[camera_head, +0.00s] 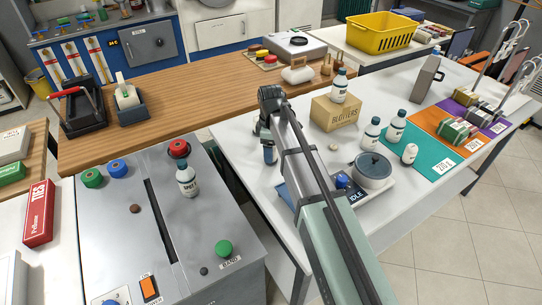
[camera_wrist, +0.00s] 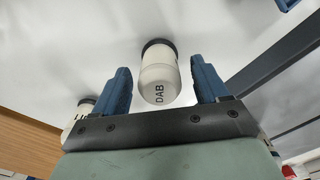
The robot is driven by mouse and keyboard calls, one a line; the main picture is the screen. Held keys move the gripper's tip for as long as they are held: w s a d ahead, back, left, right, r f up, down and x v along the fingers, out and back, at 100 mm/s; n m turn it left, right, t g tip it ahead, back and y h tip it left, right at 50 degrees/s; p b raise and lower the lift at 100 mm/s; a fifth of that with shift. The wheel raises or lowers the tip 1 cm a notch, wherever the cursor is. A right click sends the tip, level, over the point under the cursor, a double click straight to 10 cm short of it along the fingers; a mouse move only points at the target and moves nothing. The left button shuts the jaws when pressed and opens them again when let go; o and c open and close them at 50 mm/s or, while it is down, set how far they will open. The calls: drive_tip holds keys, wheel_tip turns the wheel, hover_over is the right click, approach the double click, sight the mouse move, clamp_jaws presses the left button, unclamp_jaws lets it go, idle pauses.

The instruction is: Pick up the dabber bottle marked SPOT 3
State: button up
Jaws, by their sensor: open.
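In the wrist view, a white bottle (camera_wrist: 158,80) with a dark cap and the letters DAB lies between the two blue fingers of my open gripper (camera_wrist: 161,78). Gaps show on both sides, so the fingers do not grip it. No SPOT 3 mark is readable there. In the head view, my gripper (camera_head: 268,135) is over the white table's left part, mostly hidden by my arm. A white dark-capped bottle (camera_head: 188,181) marked SPOT stands on the grey machine; its number is too small to read. Similar bottles (camera_head: 372,132) (camera_head: 396,126) stand on the white table.
Another bottle (camera_head: 339,88) stands on the BLOTTERS box (camera_head: 336,114). A pot (camera_head: 373,168) sits on an IDLE-labelled device right of my arm. In the wrist view, a second bottle (camera_wrist: 80,112) shows partly beyond the left finger. Coloured mats (camera_head: 425,158) lie at the right.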

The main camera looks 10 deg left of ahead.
wheel_tip(320, 180, down, 2)
drive_tip(key=shift+r, duration=0.1)
drive_tip(key=c, duration=1.3)
